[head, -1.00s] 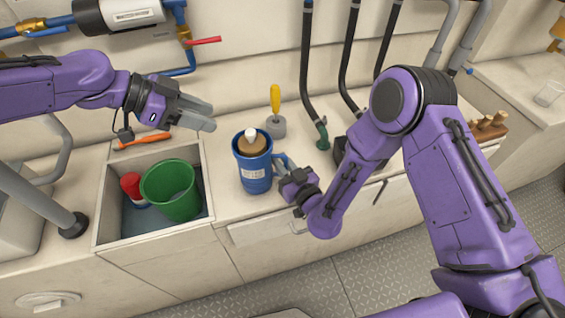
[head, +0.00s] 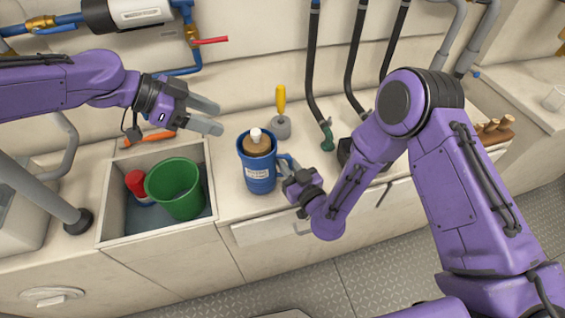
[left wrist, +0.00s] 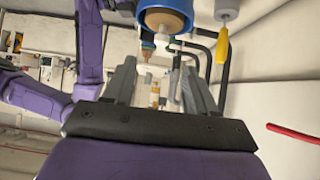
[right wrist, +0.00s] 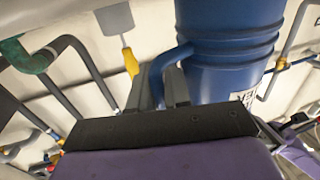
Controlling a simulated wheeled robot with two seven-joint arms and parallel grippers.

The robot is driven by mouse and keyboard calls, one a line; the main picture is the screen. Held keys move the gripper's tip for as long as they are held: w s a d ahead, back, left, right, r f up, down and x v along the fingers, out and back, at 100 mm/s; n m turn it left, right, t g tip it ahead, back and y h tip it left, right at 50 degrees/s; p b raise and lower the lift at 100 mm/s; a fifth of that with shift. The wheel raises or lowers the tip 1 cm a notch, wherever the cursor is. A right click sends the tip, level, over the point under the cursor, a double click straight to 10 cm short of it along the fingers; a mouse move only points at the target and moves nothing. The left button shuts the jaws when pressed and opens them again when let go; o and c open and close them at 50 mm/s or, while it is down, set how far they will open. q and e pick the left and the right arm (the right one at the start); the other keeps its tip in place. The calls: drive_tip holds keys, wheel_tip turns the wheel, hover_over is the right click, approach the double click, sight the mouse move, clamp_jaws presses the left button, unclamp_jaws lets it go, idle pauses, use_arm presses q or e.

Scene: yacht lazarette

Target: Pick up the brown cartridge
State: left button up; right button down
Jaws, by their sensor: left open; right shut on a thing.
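The brown cartridge (head: 257,147) with a white top stands inside the blue housing (head: 259,178) on the counter, with only its upper end showing above the rim. It also shows at the top of the left wrist view (left wrist: 166,18). My left gripper (head: 213,115) is open and empty, up and to the left of the housing, apart from the cartridge. My right gripper (head: 287,174) is shut on the housing's blue handle, at its right side. The right wrist view shows the handle (right wrist: 168,62) between the fingers, beside the ribbed housing wall.
A sink-like bin (head: 112,215) at left holds a green bucket (head: 176,193) and a red-topped container (head: 136,184). A yellow-handled tool (head: 281,105) stands behind the housing. Black hoses (head: 313,70) hang at the back. A red lever (head: 210,41) juts from the wall pipes.

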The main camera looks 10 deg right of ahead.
use_arm(q)
drive_tip(key=d+m+y, duration=0.1)
drive_tip(key=d, duration=0.2)
drive_tip(key=d+m+g+y, duration=0.1)
drive_tip(key=d, duration=0.2)
drive_tip(key=d+m+y, duration=0.1)
drive_tip(key=d, duration=0.2)
drive_tip(key=shift+d+r+m+g+y, duration=0.25)
drive_tip(key=shift+d+m+g+y, duration=0.05)
drive_tip(key=shift+d, duration=0.1)
drive_tip(key=d+r+y, duration=0.2)
drive_tip(key=d+y, duration=0.1)
drive_tip(key=y, duration=0.1)
wheel_tip(320, 180, up, 2)
drive_tip(key=r+n+y, duration=0.1)
drive_tip(key=n+y, duration=0.2)
drive_tip(key=n, duration=0.1)
hover_over(255, 131)
drive_tip(key=shift+t, duration=0.4)
wheel_tip(255, 131, down, 12)
drive_tip(key=shift+r, duration=0.1)
clamp_jaws()
